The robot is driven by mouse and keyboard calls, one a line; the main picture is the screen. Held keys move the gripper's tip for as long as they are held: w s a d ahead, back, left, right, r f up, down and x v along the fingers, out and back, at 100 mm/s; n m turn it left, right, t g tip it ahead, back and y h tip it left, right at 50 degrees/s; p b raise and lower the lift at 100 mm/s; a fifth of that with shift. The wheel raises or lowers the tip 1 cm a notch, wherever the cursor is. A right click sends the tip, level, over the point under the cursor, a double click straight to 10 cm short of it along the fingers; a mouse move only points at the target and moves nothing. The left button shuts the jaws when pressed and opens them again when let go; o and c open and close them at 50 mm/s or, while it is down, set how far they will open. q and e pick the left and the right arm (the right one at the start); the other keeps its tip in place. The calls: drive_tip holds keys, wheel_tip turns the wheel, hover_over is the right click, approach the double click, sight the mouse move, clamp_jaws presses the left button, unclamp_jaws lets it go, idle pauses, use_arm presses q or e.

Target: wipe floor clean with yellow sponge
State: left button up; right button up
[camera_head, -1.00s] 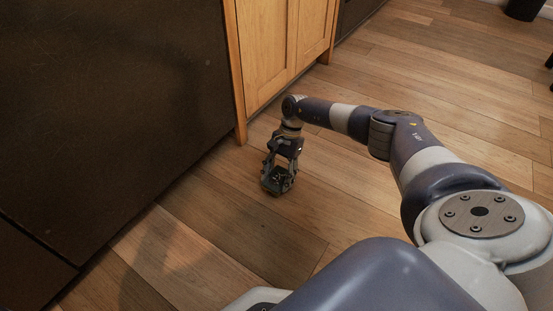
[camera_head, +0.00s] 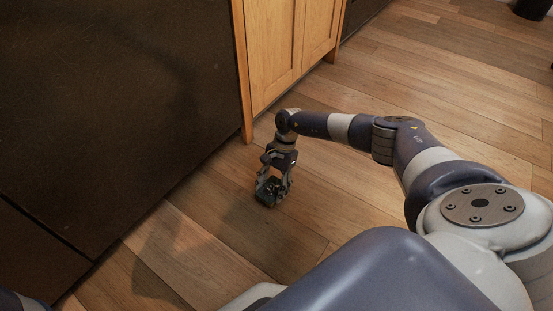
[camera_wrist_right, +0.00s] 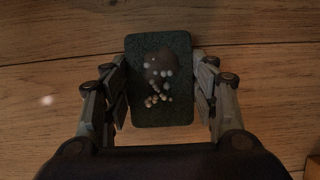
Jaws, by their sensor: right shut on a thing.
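My right gripper (camera_head: 272,192) points down at the wooden floor (camera_head: 200,245), just in front of the wooden cabinet's near corner. In the right wrist view the gripper (camera_wrist_right: 162,97) is shut on a dark green rectangular pad (camera_wrist_right: 140,112), with a finger along each side. Brown and pale grey bits lie on the pad's face. No yellow shows on it; its other side is hidden. In the head view the pad is small and dark between the fingers, and I cannot tell whether it touches the floor. My left gripper is not in view.
A large dark panel (camera_head: 100,110) stands along the left. The wooden cabinet (camera_head: 285,50) rises behind the gripper. A dark bin (camera_head: 530,8) stands at the far top right. Open floor lies to the right and far side.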

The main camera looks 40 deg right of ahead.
sight(279, 180)
drive_tip(key=shift+s+a, duration=0.15)
drive_tip(key=shift+a, duration=0.2)
drive_tip(key=shift+d+f, duration=0.1)
drive_tip(key=shift+d+f+b, duration=0.1)
drive_tip(key=shift+d+b, duration=0.2)
drive_tip(key=shift+b, duration=0.15)
drive_tip(key=d+b, duration=0.1)
drive_tip(key=w+d+b, duration=0.1)
drive_tip(key=d+b, duration=0.1)
drive_tip(key=shift+w, duration=0.2)
drive_tip(key=shift+w+d+b, duration=0.1)
drive_tip(key=shift+d+b, duration=0.2)
drive_tip(key=shift+w+d, duration=0.25)
drive_tip(key=shift+d, duration=0.6)
